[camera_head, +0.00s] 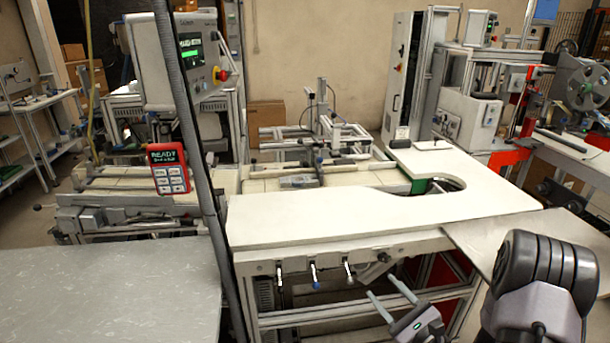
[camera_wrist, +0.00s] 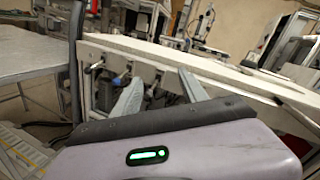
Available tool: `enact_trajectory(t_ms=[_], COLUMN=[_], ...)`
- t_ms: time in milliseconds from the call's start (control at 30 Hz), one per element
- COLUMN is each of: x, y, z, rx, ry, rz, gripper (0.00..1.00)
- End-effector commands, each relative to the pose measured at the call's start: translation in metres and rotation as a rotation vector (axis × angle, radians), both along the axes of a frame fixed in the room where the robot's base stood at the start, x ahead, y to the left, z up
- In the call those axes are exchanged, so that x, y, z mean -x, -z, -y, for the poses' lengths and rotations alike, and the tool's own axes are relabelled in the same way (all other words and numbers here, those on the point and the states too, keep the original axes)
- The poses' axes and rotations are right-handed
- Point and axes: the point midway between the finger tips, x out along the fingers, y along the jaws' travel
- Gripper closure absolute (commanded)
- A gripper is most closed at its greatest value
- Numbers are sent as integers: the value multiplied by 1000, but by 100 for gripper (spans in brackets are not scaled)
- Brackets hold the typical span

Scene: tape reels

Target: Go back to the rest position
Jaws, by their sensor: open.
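My gripper (camera_head: 379,284) shows at the lower right of the head view, in front of the white workbench (camera_head: 330,222) and below its top. Its two grey fingers are apart with nothing between them. In the wrist view my gripper (camera_wrist: 162,74) points at the bench's front side, fingers spread and empty. I cannot tell the exact gap between the fingertips and the bench.
A grey table (camera_head: 110,290) stands at the lower left, and a grey panel (camera_head: 530,243) extends from the bench's right. Levers (camera_head: 314,272) stick out under the bench's front edge. A dark pole (camera_head: 200,170) rises left of the bench. The white benchtop is mostly bare.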

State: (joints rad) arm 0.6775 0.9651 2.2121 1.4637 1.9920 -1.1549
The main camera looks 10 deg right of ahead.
Motion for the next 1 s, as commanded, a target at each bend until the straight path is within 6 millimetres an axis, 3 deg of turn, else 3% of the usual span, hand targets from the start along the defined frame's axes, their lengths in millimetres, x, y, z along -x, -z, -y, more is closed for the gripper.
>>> enact_trajectory(t_ms=[33,67,100,167,233,300,400,500,600,700,1000], x=[0,5,17,46,96,153,218,250,258,258,257], y=[-36,-55,-77,-106,-129,-138,-138,-142,-155,-168,-173], z=[-39,-65,-101,-152,-204,-234,-235,-209,-183,-169,-163], rx=[38,68,114,214,390,627,1030,1426,1713,1868,1919], ry=[-145,-247,-384,-591,-834,-1036,-1190,-1180,-1081,-991,-954], rz=[22,26,25,13,-17,-58,-109,-118,-94,-67,-60], gripper=[50,50,50,50,50,50,50,50,50,50,50])
